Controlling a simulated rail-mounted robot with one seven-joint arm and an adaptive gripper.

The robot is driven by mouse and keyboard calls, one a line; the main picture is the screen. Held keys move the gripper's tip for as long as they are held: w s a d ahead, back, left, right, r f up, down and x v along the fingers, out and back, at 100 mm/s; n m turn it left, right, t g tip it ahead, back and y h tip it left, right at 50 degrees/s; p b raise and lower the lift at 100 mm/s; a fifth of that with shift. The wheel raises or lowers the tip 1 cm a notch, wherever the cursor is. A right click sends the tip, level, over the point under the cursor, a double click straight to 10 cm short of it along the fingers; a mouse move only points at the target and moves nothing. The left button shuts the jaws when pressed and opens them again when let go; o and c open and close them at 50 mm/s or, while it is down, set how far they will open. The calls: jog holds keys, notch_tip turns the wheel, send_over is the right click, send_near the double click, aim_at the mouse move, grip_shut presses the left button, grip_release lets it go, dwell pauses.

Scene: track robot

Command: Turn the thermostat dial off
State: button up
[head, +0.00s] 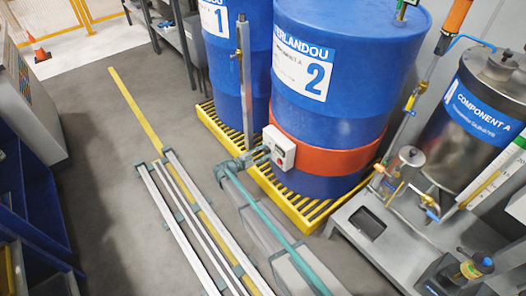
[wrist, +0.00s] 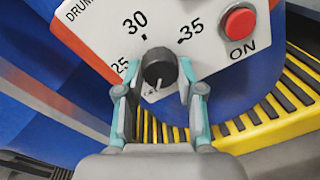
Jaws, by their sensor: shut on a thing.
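The thermostat is a white box (head: 279,147) on the orange band around the blue drum marked 2. In the wrist view its white face (wrist: 205,42) carries the numbers 25, 30 and 35. The round black dial (wrist: 158,66) sits below the 30, with a pale mark near its lower edge. My gripper (wrist: 157,76) has one finger on each side of the dial and is shut on it. In the head view my gripper (head: 262,156) reaches the left side of the box; its fingertips are too small to make out.
A red button (wrist: 238,21) labelled ON is right of the dial. The blue drum (head: 345,75) stands on a yellow grated pallet (head: 283,204). A steel tank (head: 478,110) and pipes stand to the right.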

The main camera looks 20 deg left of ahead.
dwell(0.4)
jog(key=o, duration=1.2)
jog(key=shift+c, duration=0.2)
jog(key=v, duration=1.2)
jog(key=shift+w, duration=0.1)
